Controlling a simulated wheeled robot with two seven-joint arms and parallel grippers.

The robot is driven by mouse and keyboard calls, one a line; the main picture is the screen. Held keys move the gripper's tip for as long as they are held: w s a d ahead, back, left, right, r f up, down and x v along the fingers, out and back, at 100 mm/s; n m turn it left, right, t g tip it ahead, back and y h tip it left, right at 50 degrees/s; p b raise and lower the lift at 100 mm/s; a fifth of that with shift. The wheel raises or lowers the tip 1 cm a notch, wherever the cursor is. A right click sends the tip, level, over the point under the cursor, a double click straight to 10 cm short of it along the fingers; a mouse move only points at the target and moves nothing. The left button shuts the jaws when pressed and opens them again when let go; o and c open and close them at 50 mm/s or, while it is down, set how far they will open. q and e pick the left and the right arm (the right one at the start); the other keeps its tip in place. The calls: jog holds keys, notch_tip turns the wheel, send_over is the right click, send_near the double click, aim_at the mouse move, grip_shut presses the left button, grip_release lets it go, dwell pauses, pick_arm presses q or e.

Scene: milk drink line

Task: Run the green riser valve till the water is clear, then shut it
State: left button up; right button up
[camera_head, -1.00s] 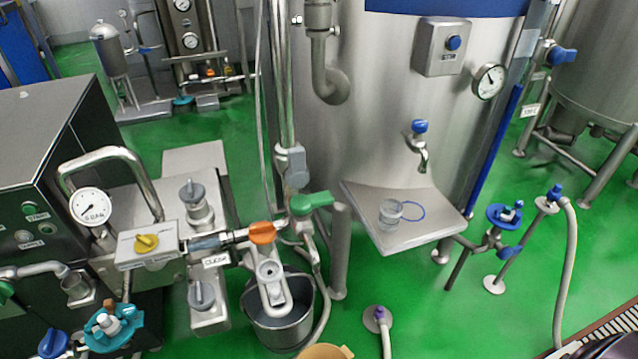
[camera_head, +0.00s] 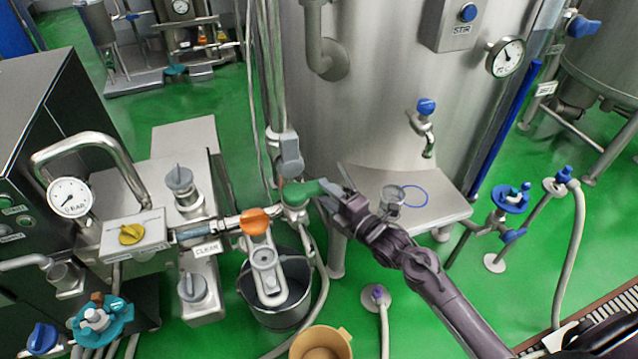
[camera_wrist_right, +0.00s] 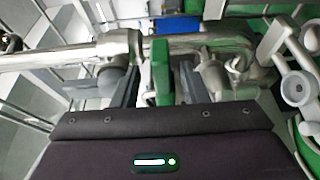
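The green riser valve (camera_head: 303,192) has a green lever handle on the pipe joint right of the orange-handled valve (camera_head: 255,222). My right gripper (camera_head: 335,200) reaches in from the lower right and is at the handle's right end. In the right wrist view, the green handle (camera_wrist_right: 160,72) stands between the two dark fingers (camera_wrist_right: 160,88), with visible gaps on both sides; the gripper looks open around it. A short sight section (camera_head: 195,235) sits left of the orange valve above a "CLEAR" label (camera_head: 206,250). No flowing water can be made out. My left gripper is out of view.
A tan tub (camera_head: 320,343) is in front. The tank's shelf (camera_head: 440,210) holds a clear cup (camera_head: 392,197) just behind my right arm. A pressure gauge (camera_head: 70,197) is at left.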

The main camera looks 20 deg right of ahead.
jog(key=shift+x, duration=1.8)
jog(key=shift+f, duration=0.1)
grip_shut()
